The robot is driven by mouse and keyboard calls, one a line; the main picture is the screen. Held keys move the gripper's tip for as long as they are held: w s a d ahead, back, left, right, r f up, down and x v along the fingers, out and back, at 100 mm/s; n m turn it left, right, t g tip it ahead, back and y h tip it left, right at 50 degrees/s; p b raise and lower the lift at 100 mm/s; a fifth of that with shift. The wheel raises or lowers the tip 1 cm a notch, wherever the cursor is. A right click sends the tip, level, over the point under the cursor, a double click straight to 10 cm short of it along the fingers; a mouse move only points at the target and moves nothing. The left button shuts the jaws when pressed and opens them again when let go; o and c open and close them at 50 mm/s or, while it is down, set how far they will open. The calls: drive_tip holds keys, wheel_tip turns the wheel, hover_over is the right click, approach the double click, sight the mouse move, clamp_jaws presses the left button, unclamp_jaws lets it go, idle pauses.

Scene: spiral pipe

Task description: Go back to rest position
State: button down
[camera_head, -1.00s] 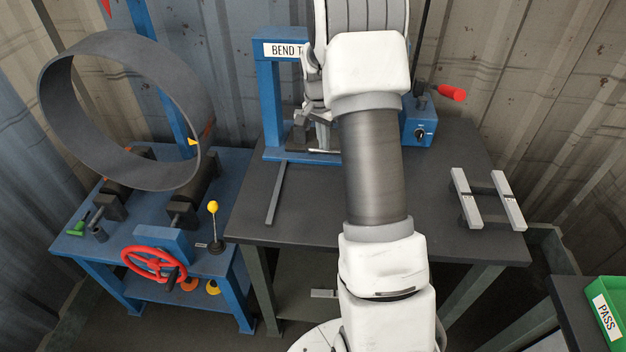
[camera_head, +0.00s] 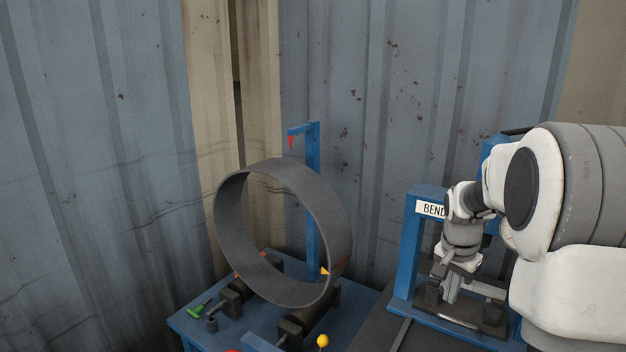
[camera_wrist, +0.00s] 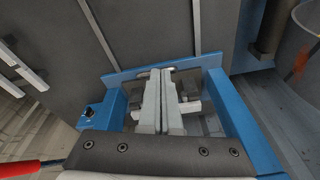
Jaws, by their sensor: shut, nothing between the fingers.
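My gripper (camera_head: 450,293) points down inside the blue bend-test frame (camera_head: 408,262) at the right of the head view. In the wrist view my gripper (camera_wrist: 157,76) has its two grey fingers together with nothing between them, over the dark fixture (camera_wrist: 190,85) of the same blue frame (camera_wrist: 238,110). My white and grey arm covers the right side of the head view and hides part of the frame.
A large dark pipe ring (camera_head: 228,215) stands upright on the rollers of a blue bench (camera_head: 192,325) to the left. A blue post (camera_head: 313,190) rises behind it. In the wrist view, a red handle (camera_wrist: 20,168) and a blue switch box (camera_wrist: 92,112) lie left.

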drive_tip(key=s+a+r+n+t, duration=0.2)
drive_tip(key=s+a+r+n, duration=0.3)
drive_tip(key=s+a+r, duration=0.6)
drive_tip(key=s+a+n+t, duration=0.1)
drive_tip(key=s+a+n, duration=0.1)
drive_tip(key=s, duration=0.5)
drive_tip(key=s+a+n+t+y, duration=0.1)
drive_tip(key=s+a+n, duration=0.2)
drive_tip(key=s, duration=0.4)
drive_tip(key=shift+s, duration=0.2)
